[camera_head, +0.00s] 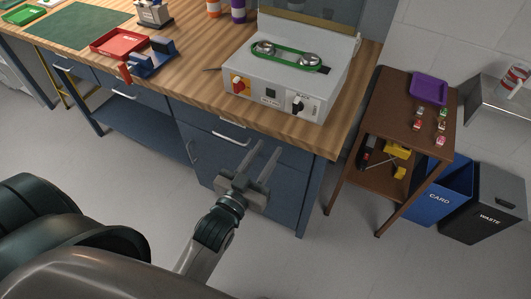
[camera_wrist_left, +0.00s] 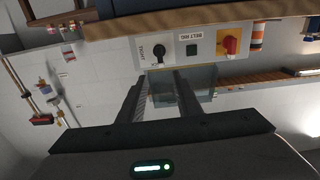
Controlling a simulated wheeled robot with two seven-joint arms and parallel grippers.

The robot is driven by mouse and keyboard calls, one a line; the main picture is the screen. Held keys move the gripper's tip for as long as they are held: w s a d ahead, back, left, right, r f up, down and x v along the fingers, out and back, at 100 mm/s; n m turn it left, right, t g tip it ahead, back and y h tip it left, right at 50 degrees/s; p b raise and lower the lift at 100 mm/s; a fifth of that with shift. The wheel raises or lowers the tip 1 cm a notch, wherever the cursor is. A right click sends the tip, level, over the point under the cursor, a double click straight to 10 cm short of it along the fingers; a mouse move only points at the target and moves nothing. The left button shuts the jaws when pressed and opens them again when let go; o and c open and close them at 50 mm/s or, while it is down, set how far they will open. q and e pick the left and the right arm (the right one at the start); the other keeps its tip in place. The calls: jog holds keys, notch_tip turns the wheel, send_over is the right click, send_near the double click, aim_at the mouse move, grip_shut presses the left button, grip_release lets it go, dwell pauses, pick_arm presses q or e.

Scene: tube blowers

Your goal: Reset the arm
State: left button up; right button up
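My left gripper (camera_head: 261,166) shows in the head view, in front of the workbench and below its front edge. Its two fingers are apart with nothing between them. In the left wrist view the fingers (camera_wrist_left: 161,97) also stand apart and empty, pointing toward the bench front. My right gripper is in neither view. The grey belt rig (camera_head: 277,87) with a green belt (camera_head: 287,57) around two pulleys stands on the bench, beyond the left gripper and apart from it. Its front panel with a black knob and a red switch shows in the wrist view (camera_wrist_left: 203,46).
The wooden workbench (camera_head: 185,82) holds a red tray (camera_head: 119,41), a blue fixture (camera_head: 152,60) and a green mat (camera_head: 75,23). A brown side table (camera_head: 393,108) with a purple tray (camera_head: 429,88) stands right. Blue (camera_head: 440,188) and black (camera_head: 486,205) bins are beside it. Floor in front is clear.

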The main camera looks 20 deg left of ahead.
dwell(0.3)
pick_arm(q)
jog(key=s+d+f+g, duration=0.1)
jog(key=s+f+g, duration=0.2)
jog(key=f, duration=1)
jog(key=s+f+m+g, duration=0.1)
jog(key=s+f+g, duration=0.15)
jog(key=f, duration=1.05)
jog(key=s+d+f+g, duration=0.1)
jog(key=s+f+g, duration=0.2)
jog(key=f, duration=1.1)
jog(key=s+a+f+g, duration=0.2)
jog(key=s+f+g, duration=0.2)
jog(key=s+f, duration=1.1)
jog(key=s+a+f+g, duration=0.2)
jog(key=s+f, duration=0.2)
jog(key=s, duration=0.5)
jog(key=s+a+f+m+g, duration=0.1)
jog(key=s+f, duration=0.3)
jog(key=s, duration=0.6)
jog(key=shift+a+g+y, duration=0.3)
jog(key=shift+a+g, duration=0.45)
jog(key=shift+a, duration=0.1)
jog(key=shift+w+r, duration=0.1)
jog(key=shift+w, duration=0.05)
